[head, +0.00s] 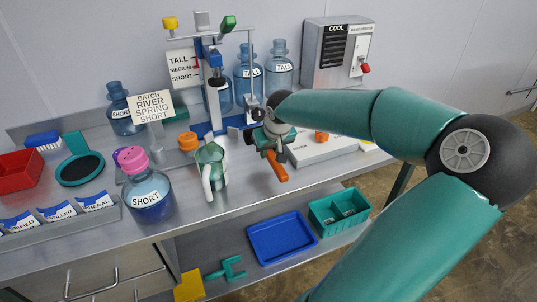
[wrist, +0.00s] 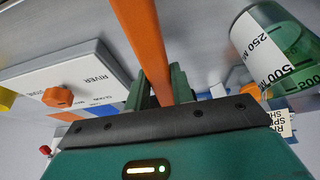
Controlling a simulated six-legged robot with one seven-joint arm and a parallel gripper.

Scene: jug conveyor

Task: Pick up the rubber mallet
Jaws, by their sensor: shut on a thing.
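The rubber mallet shows as an orange handle (head: 278,167) in the head view, slanting down to the right below my gripper (head: 270,142). My gripper is shut on this handle, over the bench near its front edge. In the wrist view the orange handle (wrist: 145,35) runs from the top edge down between the green fingers (wrist: 160,88). I cannot make out the mallet's head, and the part of the handle between the fingers is hidden.
A green measuring jug (head: 211,170) stands just left of my gripper. A white panel with an orange knob (head: 322,136) lies to the right. A pink-capped SHORT jug (head: 148,197) stands further left. A blue tray (head: 281,238) and green crate (head: 340,211) sit on the lower shelf.

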